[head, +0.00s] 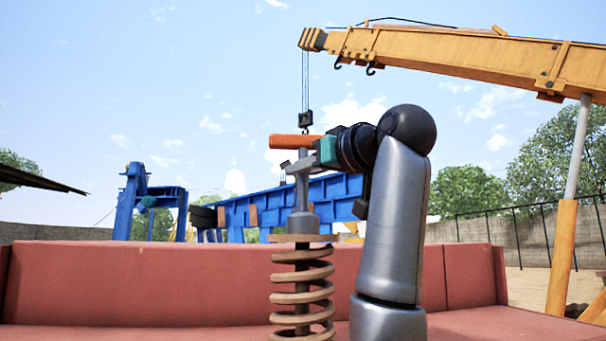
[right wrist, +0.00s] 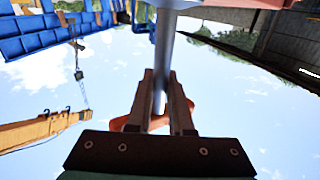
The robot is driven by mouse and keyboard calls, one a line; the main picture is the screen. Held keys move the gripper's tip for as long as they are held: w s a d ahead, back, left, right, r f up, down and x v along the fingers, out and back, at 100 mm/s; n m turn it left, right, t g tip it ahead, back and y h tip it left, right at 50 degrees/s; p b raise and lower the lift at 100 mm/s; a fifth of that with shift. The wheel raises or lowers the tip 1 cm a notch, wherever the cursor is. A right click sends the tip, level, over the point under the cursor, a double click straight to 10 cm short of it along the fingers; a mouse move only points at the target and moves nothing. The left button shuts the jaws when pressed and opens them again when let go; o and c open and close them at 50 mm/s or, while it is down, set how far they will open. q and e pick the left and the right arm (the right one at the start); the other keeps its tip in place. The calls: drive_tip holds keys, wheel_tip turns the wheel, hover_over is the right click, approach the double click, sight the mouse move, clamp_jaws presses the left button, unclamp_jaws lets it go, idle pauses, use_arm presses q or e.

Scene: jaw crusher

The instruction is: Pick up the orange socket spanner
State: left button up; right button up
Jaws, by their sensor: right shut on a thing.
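The socket spanner has an orange crossbar handle (head: 296,141) and a grey shaft (head: 302,188). It stands upright over the spring (head: 302,285), with its wide grey socket (head: 303,223) at the plate on top of the spring. My right gripper (head: 304,164) is at the spanner's upper shaft, just below the orange handle. In the right wrist view my right gripper (right wrist: 161,100) has its two fingers shut on either side of the grey shaft (right wrist: 163,55), with part of the orange handle (right wrist: 133,123) behind them. My left gripper is not in view.
A red machine body (head: 150,285) lies behind and around the spring. Blue machine parts (head: 335,200) stand farther back. A yellow crane boom (head: 440,52) reaches over from the right, and its hook block (head: 305,119) hangs near the orange handle in the picture. Open sky is above left.

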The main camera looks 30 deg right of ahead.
sight(308, 143)
clamp_jaws()
drive_tip(key=shift+r, duration=0.3)
idle(0.9)
drive_tip(key=shift+r, duration=4.7)
drive_tip(key=shift+n+y, duration=0.5)
drive_tip(key=shift+y, duration=0.2)
drive_tip(key=shift+f+b, duration=2.35)
drive_tip(key=shift+f, duration=0.3)
drive_tip(key=shift+f, duration=0.2)
drive_tip(key=shift+f+b, duration=1.75)
drive_tip(key=shift+f, duration=0.35)
